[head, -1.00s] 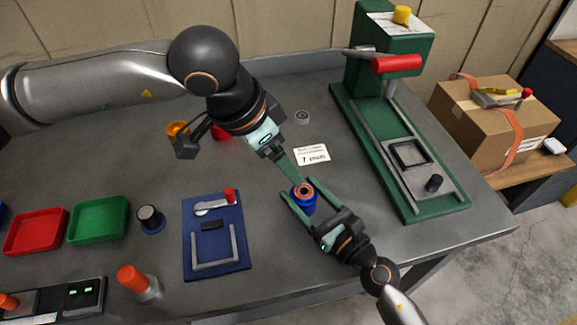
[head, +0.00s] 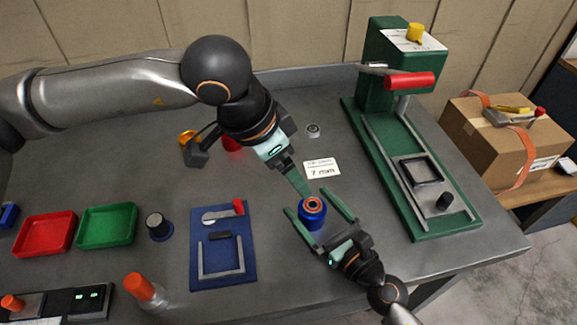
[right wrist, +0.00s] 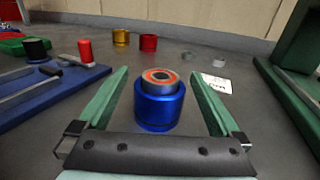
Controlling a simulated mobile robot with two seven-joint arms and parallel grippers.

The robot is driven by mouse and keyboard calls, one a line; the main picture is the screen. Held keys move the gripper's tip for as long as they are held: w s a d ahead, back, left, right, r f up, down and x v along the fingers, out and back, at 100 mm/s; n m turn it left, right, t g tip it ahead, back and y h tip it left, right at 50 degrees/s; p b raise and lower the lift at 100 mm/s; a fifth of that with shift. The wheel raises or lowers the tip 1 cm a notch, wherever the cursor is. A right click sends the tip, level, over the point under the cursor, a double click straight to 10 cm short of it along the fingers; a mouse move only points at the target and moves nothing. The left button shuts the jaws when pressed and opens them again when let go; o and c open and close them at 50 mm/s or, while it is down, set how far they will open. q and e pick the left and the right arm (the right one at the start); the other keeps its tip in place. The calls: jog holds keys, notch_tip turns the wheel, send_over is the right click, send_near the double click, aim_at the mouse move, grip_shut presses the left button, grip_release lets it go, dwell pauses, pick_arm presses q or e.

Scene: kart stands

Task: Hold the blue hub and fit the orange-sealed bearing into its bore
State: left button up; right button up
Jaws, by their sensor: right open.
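The blue hub (head: 312,216) stands upright on the bench, and it also shows in the right wrist view (right wrist: 158,112). The orange-sealed bearing (right wrist: 160,79) sits upright at the hub's bore, its grey metal side standing above the blue rim. How deep it goes is hidden. It also shows from above in the head view (head: 314,204). My right gripper (head: 305,200) is open, with one green finger on each side of the hub and gaps to both. My left gripper (head: 306,193) points down just behind the bearing; its fingers overlap, so their opening is hidden.
A green press (head: 420,190) with a red handle stands at the right. A blue fixture plate (head: 224,272) lies left of the hub. A white card (head: 322,168) and a small grey ring (head: 313,131) lie behind. Red (head: 43,234) and green (head: 106,226) trays stand at far left.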

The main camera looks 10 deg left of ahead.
jog(key=v, duration=1.2)
